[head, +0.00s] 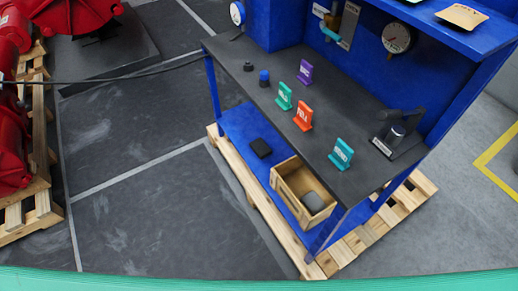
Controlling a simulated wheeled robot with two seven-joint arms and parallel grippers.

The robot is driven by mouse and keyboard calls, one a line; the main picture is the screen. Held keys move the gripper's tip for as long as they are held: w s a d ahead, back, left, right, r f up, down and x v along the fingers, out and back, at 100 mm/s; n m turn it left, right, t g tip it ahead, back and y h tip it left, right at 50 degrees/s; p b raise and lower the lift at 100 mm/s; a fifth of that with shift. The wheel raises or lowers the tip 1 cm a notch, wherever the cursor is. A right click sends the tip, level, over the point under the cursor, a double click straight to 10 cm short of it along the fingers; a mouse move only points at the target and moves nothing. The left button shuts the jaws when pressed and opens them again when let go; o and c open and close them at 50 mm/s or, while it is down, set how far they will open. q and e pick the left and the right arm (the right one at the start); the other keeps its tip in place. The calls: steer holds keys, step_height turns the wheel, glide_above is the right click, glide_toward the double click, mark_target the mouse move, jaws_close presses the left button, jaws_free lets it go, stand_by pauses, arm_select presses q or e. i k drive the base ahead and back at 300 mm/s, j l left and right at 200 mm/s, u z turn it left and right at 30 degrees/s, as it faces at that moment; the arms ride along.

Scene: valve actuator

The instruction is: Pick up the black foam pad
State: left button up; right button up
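A small black block-like pad (261,148) lies on the blue lower shelf (238,122) of the workbench, left of a wooden box. It looks like the black foam pad, but it is too small to tell its material. Nothing covers it, and the bench top stands above and behind it. Neither of my grippers shows in the head view.
The open wooden box (284,191) holds a grey rounded object (312,202). The dark bench top (330,118) carries several coloured stands, small dark parts and a black device (398,132). A pallet (250,190) edges the bench. The floor (150,205) left of it is clear.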

mark_target(261, 148)
steer(key=i+j+z, duration=0.1)
steer(key=z, duration=0.35)
steer(key=i+j+z, duration=0.15)
steer(key=z, duration=0.3)
steer(key=i+j+z, duration=0.1)
steer(key=j+z, duration=0.15)
steer(key=z, duration=0.15)
steer(key=j+z, duration=0.2)
steer(key=z, duration=0.25)
